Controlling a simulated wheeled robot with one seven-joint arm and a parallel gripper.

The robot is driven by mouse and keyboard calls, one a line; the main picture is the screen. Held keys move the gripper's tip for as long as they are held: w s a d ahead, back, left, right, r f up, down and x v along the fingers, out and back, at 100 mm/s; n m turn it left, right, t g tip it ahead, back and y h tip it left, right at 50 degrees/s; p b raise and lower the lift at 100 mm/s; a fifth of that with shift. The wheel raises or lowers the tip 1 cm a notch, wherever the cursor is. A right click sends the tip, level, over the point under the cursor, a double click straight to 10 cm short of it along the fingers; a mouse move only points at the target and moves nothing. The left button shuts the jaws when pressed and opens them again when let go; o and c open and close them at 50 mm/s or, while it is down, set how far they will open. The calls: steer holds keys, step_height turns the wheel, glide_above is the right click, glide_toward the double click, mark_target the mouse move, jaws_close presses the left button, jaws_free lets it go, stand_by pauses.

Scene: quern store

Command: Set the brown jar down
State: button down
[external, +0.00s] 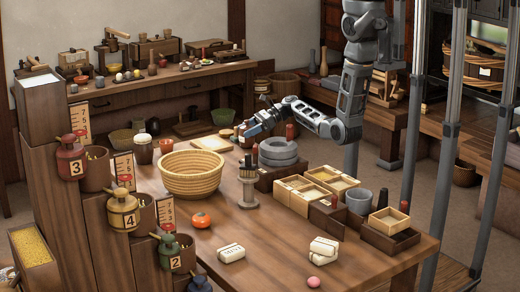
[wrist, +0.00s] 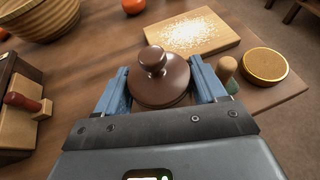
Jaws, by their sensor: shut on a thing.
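The brown jar (wrist: 160,82), with a dark, shiny round lid and knob, is between the blue fingers of my gripper (wrist: 164,92) in the wrist view. The fingers press on it from both sides. Its lower part is hidden below the lid. The jar is too small and covered there to make out clearly. I cannot tell whether its base touches the table.
A board with pale grains (wrist: 195,34), a round gold-topped pot (wrist: 265,64) and a small wooden-knobbed thing (wrist: 227,70) are close to the jar. Grey stone rings (external: 278,152) and divided boxes (external: 300,190) stand to the right. The table's near middle has bare room.

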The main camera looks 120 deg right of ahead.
steer(key=shift+f, duration=0.1)
steer(key=shift+c, duration=0.4)
jaws_free()
steer(key=shift+f, duration=0.1)
steer(key=shift+s, duration=0.1)
steer(key=v, duration=1.2)
